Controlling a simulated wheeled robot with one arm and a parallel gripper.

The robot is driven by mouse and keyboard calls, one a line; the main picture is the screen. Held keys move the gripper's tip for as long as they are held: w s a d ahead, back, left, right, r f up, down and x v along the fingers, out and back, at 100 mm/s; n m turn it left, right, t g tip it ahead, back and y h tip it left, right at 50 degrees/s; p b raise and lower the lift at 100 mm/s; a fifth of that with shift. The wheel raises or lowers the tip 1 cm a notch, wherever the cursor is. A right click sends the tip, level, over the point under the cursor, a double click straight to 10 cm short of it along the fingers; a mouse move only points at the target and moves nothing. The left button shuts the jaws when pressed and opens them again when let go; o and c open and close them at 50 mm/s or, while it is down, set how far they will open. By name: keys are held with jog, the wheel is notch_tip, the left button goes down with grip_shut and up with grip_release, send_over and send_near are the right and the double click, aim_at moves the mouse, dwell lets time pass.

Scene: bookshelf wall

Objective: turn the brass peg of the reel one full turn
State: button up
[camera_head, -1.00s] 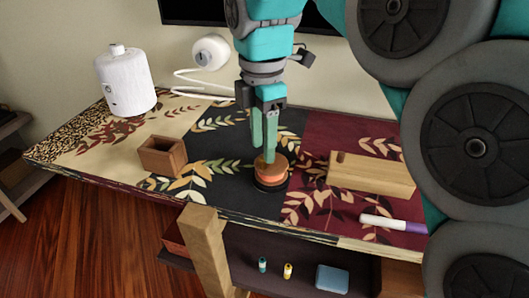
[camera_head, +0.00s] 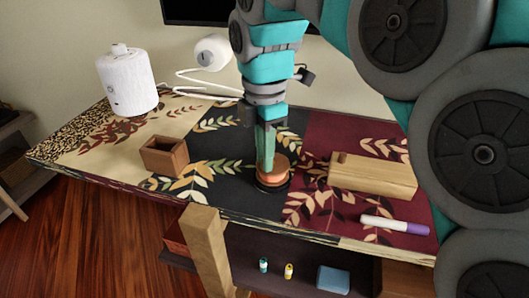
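The reel (camera_head: 274,174) stands on the dark middle part of the patterned table. It has an orange-brown round top and a black base. My gripper (camera_head: 266,160) points down at the reel's left side, its green fingers reaching the top. One finger hides most of the other, so the gap between them does not show. The brass peg cannot be made out; the fingers cover the place where they meet the reel. I cannot tell whether the gripper holds the peg.
A small brown open box (camera_head: 164,156) stands left of the reel. A wooden block (camera_head: 372,177) and a white-and-purple marker (camera_head: 394,224) lie to the right. A white canister (camera_head: 127,80) and a white lamp (camera_head: 212,53) are at the back left. A shelf below holds small items.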

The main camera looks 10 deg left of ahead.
grip_shut()
dwell(0.3)
jog(key=m, duration=0.4)
jog(key=shift+w+a+m, duration=0.3)
jog(key=shift+w+m, duration=0.05)
jog(key=shift+m, duration=0.05)
jog(key=m, duration=0.3)
jog(key=shift+w+a+m, duration=0.1)
jog(key=shift+w+m, duration=0.2)
jog(key=shift+w, duration=0.05)
jog(key=m, duration=0.3)
jog(key=shift+w+m, duration=0.3)
jog(key=shift+w, duration=0.05)
jog(key=m, duration=0.4)
jog(key=w+m, duration=0.1)
jog(key=m, duration=0.1)
jog(key=shift+d+p, duration=0.25)
jog(key=shift+p, duration=0.05)
jog(key=m, duration=0.3)
jog(key=m+p, duration=0.1)
jog(key=m, duration=0.1)
jog(key=shift+w+d+m, duration=0.3)
jog(key=shift+d, duration=0.05)
